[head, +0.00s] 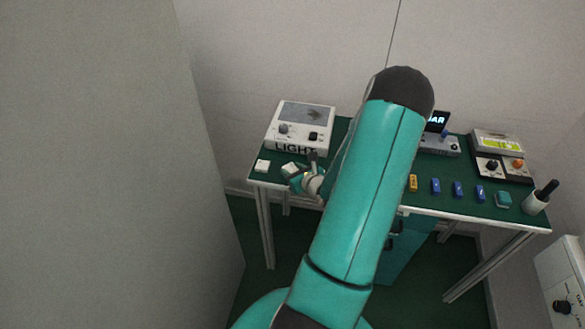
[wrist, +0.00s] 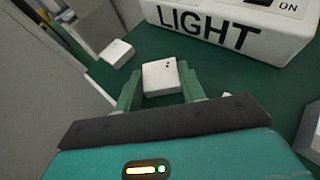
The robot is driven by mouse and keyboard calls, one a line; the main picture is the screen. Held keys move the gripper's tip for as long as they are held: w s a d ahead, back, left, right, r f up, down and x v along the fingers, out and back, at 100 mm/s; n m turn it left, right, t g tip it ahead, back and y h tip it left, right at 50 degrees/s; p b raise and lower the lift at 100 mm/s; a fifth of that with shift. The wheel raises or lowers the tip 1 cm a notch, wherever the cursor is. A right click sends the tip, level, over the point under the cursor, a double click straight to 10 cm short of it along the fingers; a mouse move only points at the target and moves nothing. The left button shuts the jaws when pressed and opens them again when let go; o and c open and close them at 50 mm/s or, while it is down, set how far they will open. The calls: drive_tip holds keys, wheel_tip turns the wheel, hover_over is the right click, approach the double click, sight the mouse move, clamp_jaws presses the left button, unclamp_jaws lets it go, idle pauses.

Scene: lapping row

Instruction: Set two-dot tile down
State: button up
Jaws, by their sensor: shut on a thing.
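The two-dot tile (wrist: 160,78) is a small white block with small dark dots on its top, near one corner. It sits between the two green fingers of my gripper (wrist: 159,88), which is shut on it. In the head view the tile (head: 289,167) shows at the tip of my gripper (head: 296,174), over the left part of the green table. I cannot tell whether its underside touches the table. A second white tile (wrist: 117,52) lies on the table to the left, apart from the held one; it also shows in the head view (head: 262,166).
The LIGHT box (head: 301,127) stands just behind the tiles. The green table top (wrist: 111,81) is bare between the two tiles, and its left edge is close.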

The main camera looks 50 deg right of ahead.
drive_tip(key=shift+w+a, duration=0.1)
drive_tip(key=shift+w, duration=0.1)
drive_tip(key=shift+s, duration=0.15)
drive_tip(key=shift+f, duration=0.15)
drive_tip(key=o, duration=1)
drive_tip(key=shift+s+r, duration=0.15)
drive_tip(key=shift+r, duration=0.1)
drive_tip(key=v, duration=1.1)
drive_tip(key=shift+s+a, duration=0.2)
drive_tip(key=shift+s, duration=0.05)
drive_tip(key=shift+r, duration=0.1)
